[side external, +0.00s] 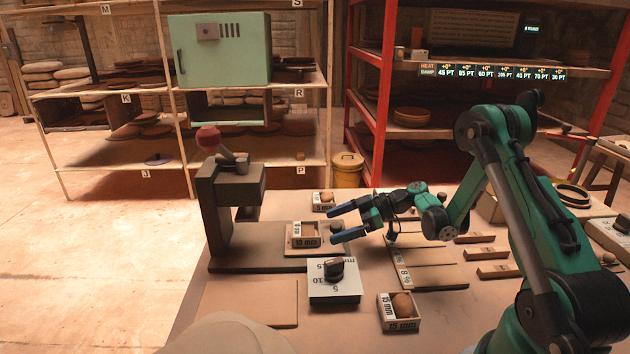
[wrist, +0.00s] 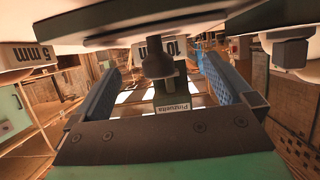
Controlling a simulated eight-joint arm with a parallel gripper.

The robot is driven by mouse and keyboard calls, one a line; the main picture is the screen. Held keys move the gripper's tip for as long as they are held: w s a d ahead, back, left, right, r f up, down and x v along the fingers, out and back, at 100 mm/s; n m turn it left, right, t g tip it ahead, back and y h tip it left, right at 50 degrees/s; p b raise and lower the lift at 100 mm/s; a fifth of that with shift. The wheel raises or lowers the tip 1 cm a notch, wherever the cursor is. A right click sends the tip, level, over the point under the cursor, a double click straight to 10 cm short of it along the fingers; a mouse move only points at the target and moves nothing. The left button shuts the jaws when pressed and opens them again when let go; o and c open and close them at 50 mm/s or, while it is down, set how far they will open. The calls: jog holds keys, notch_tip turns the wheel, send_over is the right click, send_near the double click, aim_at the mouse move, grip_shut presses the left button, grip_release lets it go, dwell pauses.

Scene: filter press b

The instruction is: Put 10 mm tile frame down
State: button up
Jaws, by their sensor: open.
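My gripper (side external: 331,225) is open at the frame's right side, fingers pointing left. In the wrist view the dark knob (wrist: 157,62) lies between the two blue fingers, with room on both sides.
A dial box (side external: 334,289) stands in front of the press base. A 15 mm frame (side external: 401,314) is at the front right, and a 5 mm frame (side external: 323,201) is behind. A labelled board with slats (side external: 440,274) lies right of the gripper. A bare board (side external: 247,303) is at front left.

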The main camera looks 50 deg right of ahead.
jog(key=shift+v, duration=0.9)
jog(key=a+r+m+g, duration=0.1)
jog(key=w+a+r+m+g+h, duration=0.1)
jog(key=a+r, duration=0.1)
jog(key=shift+a+r+h, duration=0.25)
jog(key=shift+a+h, duration=0.05)
jog(key=shift+a, duration=0.05)
jog(key=s+a+r+m+h, duration=0.6)
jog(key=s+a+m+h, duration=0.1)
jog(key=s+a+h, duration=0.1)
jog(key=shift+s+a+r, duration=0.35)
jog(key=shift+s+a, duration=0.55)
jog(key=shift+a, duration=0.05)
